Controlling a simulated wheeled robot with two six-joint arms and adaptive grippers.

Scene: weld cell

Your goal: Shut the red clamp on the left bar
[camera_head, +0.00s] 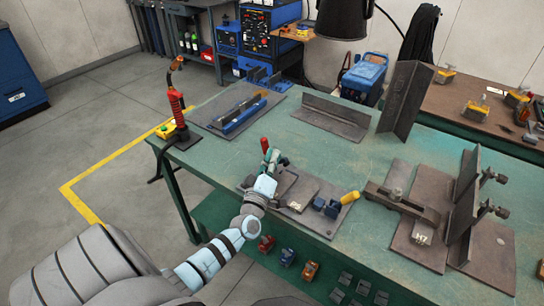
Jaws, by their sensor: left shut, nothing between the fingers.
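My left gripper (274,160) reaches in from the lower left over the near edge of the green table. Its fingers are shut, with nothing seen between them. The red clamp's handle (264,144) stands roughly upright just beyond the fingers; I cannot tell whether they touch. The gripper hides the clamp's body, so how far it is shut cannot be told. The left bar (303,193) lies on a dark base plate (340,219) just right of the gripper, partly hidden by it. A second clamp with a yellow handle (349,198) sits at the right of that plate. My right gripper is out of view.
A torch with a red grip (176,107) stands at the table's left corner. A fixture with a tagged block (422,238) and upright plates fills the right. The table's middle (340,160) is clear.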

